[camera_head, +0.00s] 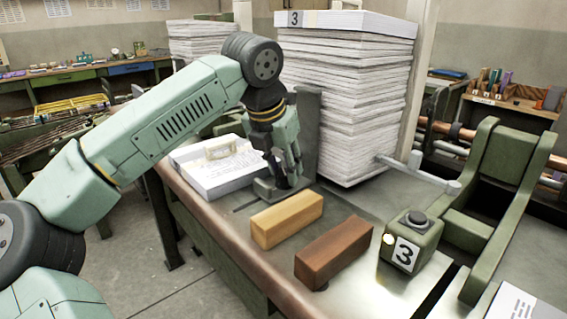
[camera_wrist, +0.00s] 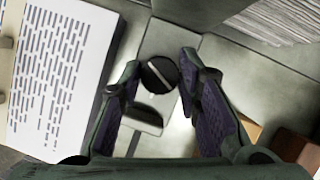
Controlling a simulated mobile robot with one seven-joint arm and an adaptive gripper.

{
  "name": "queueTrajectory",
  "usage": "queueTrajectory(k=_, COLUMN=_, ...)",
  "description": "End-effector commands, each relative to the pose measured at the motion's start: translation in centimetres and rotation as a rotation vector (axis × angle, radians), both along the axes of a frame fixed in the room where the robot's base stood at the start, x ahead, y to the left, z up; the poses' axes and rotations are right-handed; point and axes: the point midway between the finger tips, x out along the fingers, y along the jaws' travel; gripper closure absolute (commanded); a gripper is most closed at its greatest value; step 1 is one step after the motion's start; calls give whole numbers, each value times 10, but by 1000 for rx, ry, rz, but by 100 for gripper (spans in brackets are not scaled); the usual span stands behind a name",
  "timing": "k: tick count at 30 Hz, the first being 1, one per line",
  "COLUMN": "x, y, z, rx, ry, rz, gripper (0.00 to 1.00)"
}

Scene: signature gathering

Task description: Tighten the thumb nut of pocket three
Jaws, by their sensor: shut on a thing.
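My gripper (camera_head: 284,172) reaches down at the near end of the tall paper stack, and its fingers are also in the wrist view (camera_wrist: 160,72). They are closed around a dark round thumb nut (camera_wrist: 158,75) with a pale line across its top. In the wrist view the nut sits between the fingertips, over a grey metal bracket (camera_wrist: 143,117). In the head view the nut is hidden by the fingers, and only the bracket's base (camera_head: 268,191) shows. The tall paper stack (camera_head: 345,100) carries a "3" label on its top sheet.
A low printed stack (camera_head: 205,180) lies left of my gripper. A tan block (camera_head: 287,219) and a brown block (camera_head: 334,252) lie in front. A green box marked 3 with a dark button (camera_head: 411,243) stands right, beside a green lever frame (camera_head: 500,190).

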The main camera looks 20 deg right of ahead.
Motion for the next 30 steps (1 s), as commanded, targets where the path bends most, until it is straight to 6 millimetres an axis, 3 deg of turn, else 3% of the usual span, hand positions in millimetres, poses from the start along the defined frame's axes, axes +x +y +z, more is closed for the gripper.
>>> queueTrajectory(k=30, x=4, y=0, z=4, rx=-3, ry=-3, rz=-905, gripper=97)
